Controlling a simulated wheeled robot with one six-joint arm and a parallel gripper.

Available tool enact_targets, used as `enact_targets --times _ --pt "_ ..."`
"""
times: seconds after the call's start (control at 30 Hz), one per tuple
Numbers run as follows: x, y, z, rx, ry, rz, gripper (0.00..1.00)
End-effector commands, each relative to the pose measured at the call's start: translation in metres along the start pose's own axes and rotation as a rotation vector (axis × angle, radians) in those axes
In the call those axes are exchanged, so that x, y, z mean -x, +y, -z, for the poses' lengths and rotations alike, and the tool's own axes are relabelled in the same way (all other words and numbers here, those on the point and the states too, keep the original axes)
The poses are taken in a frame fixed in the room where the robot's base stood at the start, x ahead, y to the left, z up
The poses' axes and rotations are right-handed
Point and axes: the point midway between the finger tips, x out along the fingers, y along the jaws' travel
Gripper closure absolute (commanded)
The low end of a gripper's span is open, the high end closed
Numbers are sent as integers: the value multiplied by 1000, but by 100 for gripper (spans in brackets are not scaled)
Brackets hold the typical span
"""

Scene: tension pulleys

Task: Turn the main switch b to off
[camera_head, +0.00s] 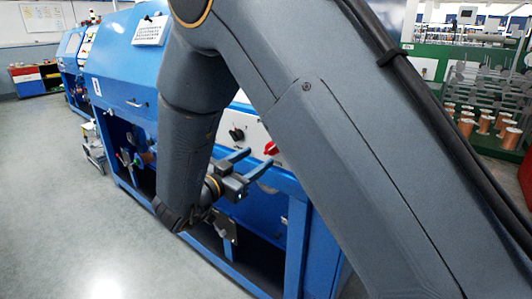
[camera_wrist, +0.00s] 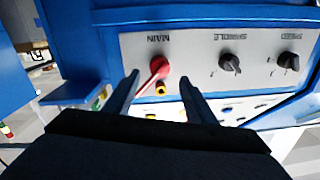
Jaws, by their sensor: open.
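The main switch, a red rotary knob (camera_wrist: 160,67) with a pale-edged pointer bar, sits on a grey panel (camera_wrist: 195,52) under the label MAIN, which reads upside down in the wrist view. Its bar slants from upper right to lower left there. My gripper (camera_wrist: 159,82) is open and empty, with one finger on each side of the knob in that picture. I cannot tell whether a finger touches it. In the head view the red knob (camera_head: 271,148) shows just beyond the fingertips of my gripper (camera_head: 257,161).
Black SPINDLE (camera_wrist: 230,63) and SPEED (camera_wrist: 289,61) knobs share the panel. A yellow-and-black part (camera_wrist: 160,89) lies near the red knob in the wrist view. The blue machine (camera_head: 120,60) surrounds the panel. Grey floor (camera_head: 60,200) is clear at left.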

Motion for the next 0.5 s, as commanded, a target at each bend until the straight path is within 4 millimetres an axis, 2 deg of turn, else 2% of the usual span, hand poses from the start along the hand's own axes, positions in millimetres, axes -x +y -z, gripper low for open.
enact_targets --times 0.1,0.23,0.5 --pt "-21 1 0 0 0 -4 49" --pt "-40 1 0 0 -1 -2 49" --pt "-60 0 0 -1 -2 0 49"
